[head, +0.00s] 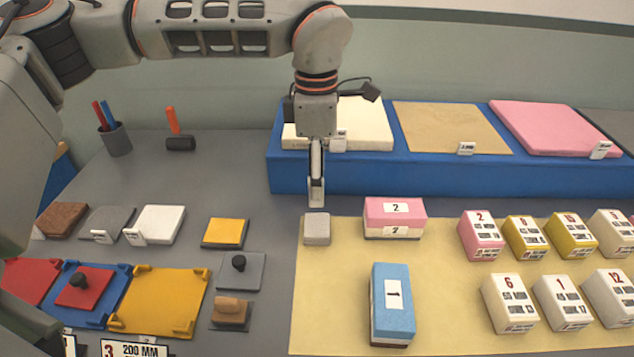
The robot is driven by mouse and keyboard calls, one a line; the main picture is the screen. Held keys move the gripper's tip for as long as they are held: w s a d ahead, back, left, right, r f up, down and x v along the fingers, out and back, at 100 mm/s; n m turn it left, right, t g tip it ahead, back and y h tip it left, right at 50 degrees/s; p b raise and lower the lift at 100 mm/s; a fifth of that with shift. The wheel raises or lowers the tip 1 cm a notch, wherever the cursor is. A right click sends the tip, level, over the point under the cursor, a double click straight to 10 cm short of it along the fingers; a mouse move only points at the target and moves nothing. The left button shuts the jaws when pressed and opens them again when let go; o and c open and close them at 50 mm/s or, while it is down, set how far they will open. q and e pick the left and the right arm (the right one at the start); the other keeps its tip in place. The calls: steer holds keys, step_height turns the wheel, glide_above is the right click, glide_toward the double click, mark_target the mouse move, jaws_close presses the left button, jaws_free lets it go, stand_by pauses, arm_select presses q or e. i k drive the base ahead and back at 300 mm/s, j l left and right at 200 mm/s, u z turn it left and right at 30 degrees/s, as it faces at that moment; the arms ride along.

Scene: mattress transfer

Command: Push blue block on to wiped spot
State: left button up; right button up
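The blue block (392,300) stands on the yellow mat, with a white label marked 1 and a dark brown bottom layer. My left gripper (316,200) points down, with its fingers together and nothing visible between them. Its tips are just behind or above a small grey block (316,229) at the mat's left edge; I cannot tell whether they touch it. The gripper is up and to the left of the blue block, apart from it. I cannot make out a wiped spot on the mat. My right gripper is not in view.
A pink block (394,217) stands behind the blue block on the yellow mat (340,325). Several numbered blocks (508,302) stand to the right. A blue ledge (400,178) with sheets runs along the back. Trays and tools (165,300) lie at left. Mat left of the blue block is clear.

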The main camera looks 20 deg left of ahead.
mark_target(392, 324)
steer(key=k, duration=1.5)
